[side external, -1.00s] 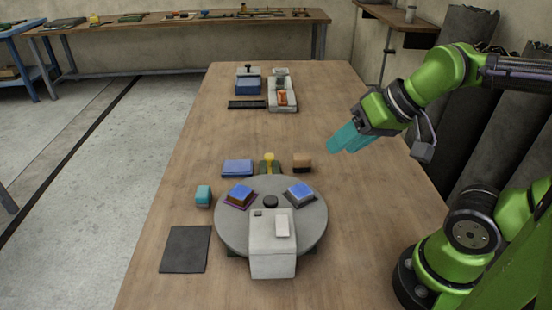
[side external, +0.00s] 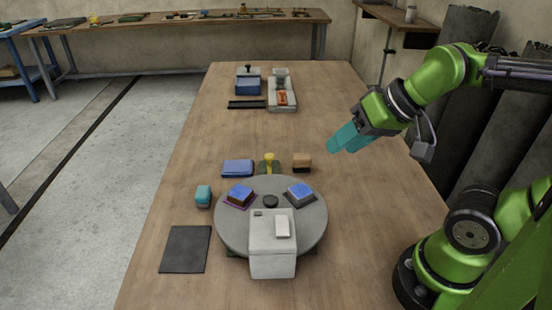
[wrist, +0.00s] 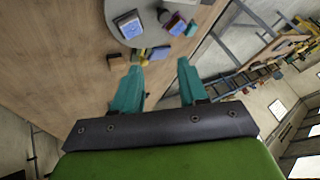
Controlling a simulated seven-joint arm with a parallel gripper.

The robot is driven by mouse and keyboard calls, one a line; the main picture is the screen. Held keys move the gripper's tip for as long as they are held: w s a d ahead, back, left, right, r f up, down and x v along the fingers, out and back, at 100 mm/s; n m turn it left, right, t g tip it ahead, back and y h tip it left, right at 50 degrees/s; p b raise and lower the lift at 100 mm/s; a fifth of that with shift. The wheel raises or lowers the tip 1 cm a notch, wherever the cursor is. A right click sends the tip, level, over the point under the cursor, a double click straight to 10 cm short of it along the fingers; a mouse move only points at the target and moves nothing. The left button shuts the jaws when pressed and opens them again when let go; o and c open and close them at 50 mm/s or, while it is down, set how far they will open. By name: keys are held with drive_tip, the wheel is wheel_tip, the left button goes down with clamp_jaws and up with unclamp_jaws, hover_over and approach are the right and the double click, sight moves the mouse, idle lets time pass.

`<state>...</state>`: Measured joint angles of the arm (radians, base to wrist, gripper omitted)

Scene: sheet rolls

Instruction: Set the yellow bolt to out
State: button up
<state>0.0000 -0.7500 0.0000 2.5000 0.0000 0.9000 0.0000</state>
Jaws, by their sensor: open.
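The yellow bolt (side external: 269,159) shows as a small knobbed piece on a green base at the back edge of the round grey turntable (side external: 232,238). In the wrist view the yellow bolt (wrist: 144,59) is small and partly hidden behind a teal finger. I cannot tell its setting from these frames. My gripper (side external: 342,143) has teal fingers and hangs in the air to the right of the bolt and above the table, apart from everything. In the wrist view my gripper (wrist: 158,75) has its fingers spread with nothing between them.
A blue pad (side external: 238,168) and a tan block (side external: 302,162) flank the bolt. A teal block (side external: 203,196) and dark mat (side external: 186,248) lie left. Blue and grey fixtures stand farther back, with clear table between.

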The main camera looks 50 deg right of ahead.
drive_tip(key=shift+o, duration=1.3)
drive_tip(key=shift+f, duration=0.1)
drive_tip(key=shift+w+d+f+g, duration=0.2)
drive_tip(key=shift+w+f+g, duration=0.4)
drive_tip(key=shift+w, duration=0.25)
drive_tip(key=n+g+h, duration=0.2)
drive_tip(key=n+g, duration=0.2)
drive_tip(key=g, duration=0.2)
hover_over(269, 155)
drive_tip(key=shift+f, duration=0.9)
wheel_tip(269, 155, down, 17)
drive_tip(key=shift+s+r, duration=0.1)
drive_tip(key=shift+r, duration=0.1)
drive_tip(key=shift+c, duration=0.4)
clamp_jaws()
